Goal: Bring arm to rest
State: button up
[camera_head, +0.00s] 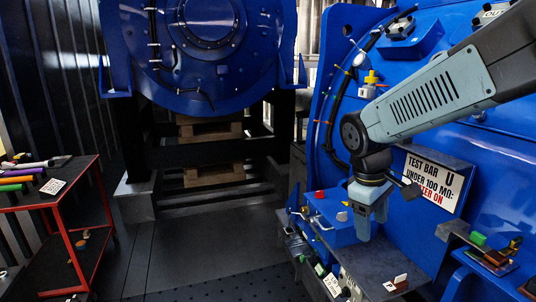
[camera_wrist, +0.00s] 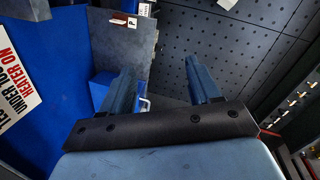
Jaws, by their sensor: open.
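My gripper (camera_head: 366,222) hangs fingers-down in the head view, in front of the blue machine housing (camera_head: 490,125) at the right. It is above a dark grey shelf (camera_head: 372,262). In the wrist view my gripper (camera_wrist: 163,84) shows two blue-grey fingers standing apart with nothing held between them. The arm reaches in from the upper right of the head view, with its elbow raised. A sign (camera_head: 432,180) about a test bar and a heater is beside the gripper, partly covered by the wrist.
A blue box with a red knob (camera_head: 332,217) stands close left of the gripper. A red-framed cart (camera_head: 75,215) with coloured rolls is at the far left. A large blue motor (camera_head: 205,45) stands at the back. The dark floor (camera_head: 185,245) between is clear.

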jog(key=s+d+r+m+t+y, duration=0.1)
jog(key=s+r+m+t+y, duration=0.1)
jog(key=s+r+m+t, duration=0.3)
jog(key=shift+s+d+r+m, duration=0.15)
jog(key=shift+s+r+m, duration=0.9)
jog(key=shift+r+m, duration=0.25)
